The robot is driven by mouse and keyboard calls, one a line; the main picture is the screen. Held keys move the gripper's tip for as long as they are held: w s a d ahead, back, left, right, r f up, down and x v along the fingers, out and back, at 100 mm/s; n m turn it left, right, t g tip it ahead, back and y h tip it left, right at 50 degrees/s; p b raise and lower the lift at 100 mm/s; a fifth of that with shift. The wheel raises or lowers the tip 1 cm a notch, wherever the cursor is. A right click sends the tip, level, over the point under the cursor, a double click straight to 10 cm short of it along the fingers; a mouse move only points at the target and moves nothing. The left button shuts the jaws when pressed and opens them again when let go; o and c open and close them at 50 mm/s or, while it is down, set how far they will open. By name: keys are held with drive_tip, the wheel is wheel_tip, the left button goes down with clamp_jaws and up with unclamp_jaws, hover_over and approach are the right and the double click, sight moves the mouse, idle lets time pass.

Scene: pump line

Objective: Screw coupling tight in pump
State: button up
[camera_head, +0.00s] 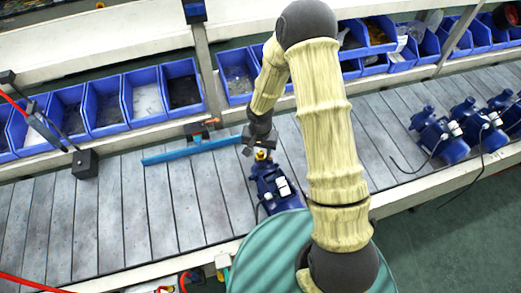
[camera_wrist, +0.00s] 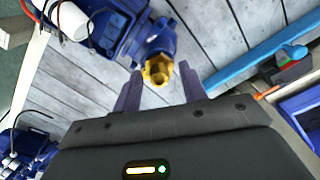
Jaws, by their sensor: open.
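A blue pump (camera_head: 270,185) stands on the slatted line under my arm. It also shows at the top of the wrist view (camera_wrist: 115,30). The brass-coloured coupling (camera_wrist: 157,69) sits at the pump's port, and its hexagonal end faces my gripper; in the head view it is a small yellow spot (camera_head: 263,155). I cannot tell how deep it sits in the port. My gripper (camera_wrist: 158,88) is open, with its two fingers on either side of the coupling's near end and a gap showing. In the head view my gripper (camera_head: 258,140) is just above the coupling.
A blue bar (camera_head: 192,149) lies on the line left of the pump. Several blue pumps (camera_head: 440,135) with cables stand at the right. Blue bins (camera_head: 104,105) line the far side. The slats (camera_head: 130,210) at the left are clear.

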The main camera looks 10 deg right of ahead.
drive_tip(key=shift+s+r, duration=0.1)
clamp_jaws()
drive_tip(key=shift+b, duration=0.35)
idle(0.6)
drive_tip(key=shift+f+m+b, duration=0.25)
drive_tip(key=shift+m+b, duration=0.1)
drive_tip(key=shift+m, duration=0.25)
drive_tip(key=shift+r+m+b, duration=0.15)
drive_tip(key=shift+m+b, duration=0.25)
drive_tip(key=shift+m, duration=0.8)
